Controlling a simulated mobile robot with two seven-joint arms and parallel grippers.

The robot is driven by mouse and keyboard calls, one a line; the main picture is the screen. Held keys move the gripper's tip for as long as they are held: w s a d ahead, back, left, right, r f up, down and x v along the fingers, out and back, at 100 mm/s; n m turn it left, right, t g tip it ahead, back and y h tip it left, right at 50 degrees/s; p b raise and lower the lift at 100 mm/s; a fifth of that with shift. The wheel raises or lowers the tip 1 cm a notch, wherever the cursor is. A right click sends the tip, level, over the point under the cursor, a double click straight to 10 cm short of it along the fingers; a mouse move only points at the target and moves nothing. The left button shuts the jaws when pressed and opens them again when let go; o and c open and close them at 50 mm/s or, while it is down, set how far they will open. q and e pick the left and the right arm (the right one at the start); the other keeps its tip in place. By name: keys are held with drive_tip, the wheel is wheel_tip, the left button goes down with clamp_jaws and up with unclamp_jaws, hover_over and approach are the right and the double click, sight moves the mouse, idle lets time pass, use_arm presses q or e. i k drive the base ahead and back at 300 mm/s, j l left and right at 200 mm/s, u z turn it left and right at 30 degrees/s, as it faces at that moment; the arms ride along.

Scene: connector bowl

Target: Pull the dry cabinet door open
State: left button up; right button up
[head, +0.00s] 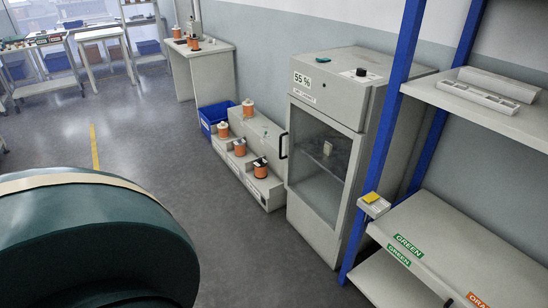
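The dry cabinet (345,85) is a pale grey box against the wall, right of the middle in the head view. Its upper front panel carries a "55 %" sign (302,80), and a dark knob sits on its top. The door (318,165) has a large glass pane in a pale frame and looks shut. A black handle (283,146) stands out at the door's left edge. A small pale item (327,148) shows through the glass. Neither gripper is in view.
Right of the cabinet stands a blue-post rack (384,140) with pale shelves. Left of it, a low stepped stand (259,165) holds orange spools beside a blue bin (214,119). Grey floor (240,240) is clear before the cabinet. Something large and dark blocks the lower left.

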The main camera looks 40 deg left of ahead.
sight(358, 139)
drive_tip(key=u, duration=1.15)
drive_tip(key=z, duration=0.35)
drive_tip(key=i+j+z, duration=0.25)
drive_tip(key=j+z, duration=0.55)
drive_tip(key=i+j+z, duration=0.15)
drive_tip(key=j, duration=1)
drive_tip(key=j+z, duration=0.15)
drive_tip(key=j, duration=1)
